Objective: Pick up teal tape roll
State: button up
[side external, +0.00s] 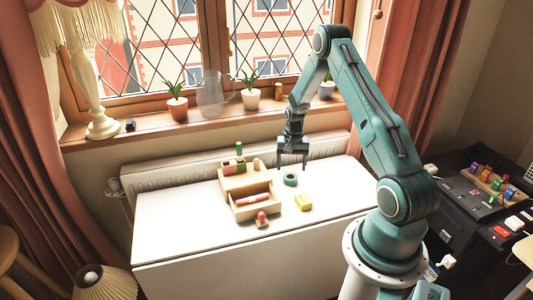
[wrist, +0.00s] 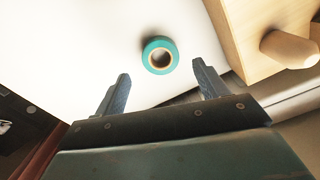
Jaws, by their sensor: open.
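The teal tape roll (side external: 290,180) lies flat on the white table, just right of the small wooden drawer box. In the wrist view the tape roll (wrist: 160,55) shows its teal outside and a pale inner ring with a dark hole. My gripper (side external: 293,166) hangs above the tape roll, pointing down. In the wrist view my gripper (wrist: 161,84) is open, with one finger on each side and nothing between them. The tape roll lies a little beyond the fingertips in that view, apart from them.
The wooden drawer box (side external: 232,182) stands close on the left with its drawer open and objects on top. A yellow block (side external: 303,202) and a small red-topped figure (side external: 262,219) are nearby. The white table (side external: 180,225) is clear at left and right. Window and sill are behind.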

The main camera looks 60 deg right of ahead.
jog(key=shift+a+f, duration=0.1)
jog(key=shift+f, duration=2.15)
jog(key=shift+c, duration=0.2)
jog(key=c, duration=0.9)
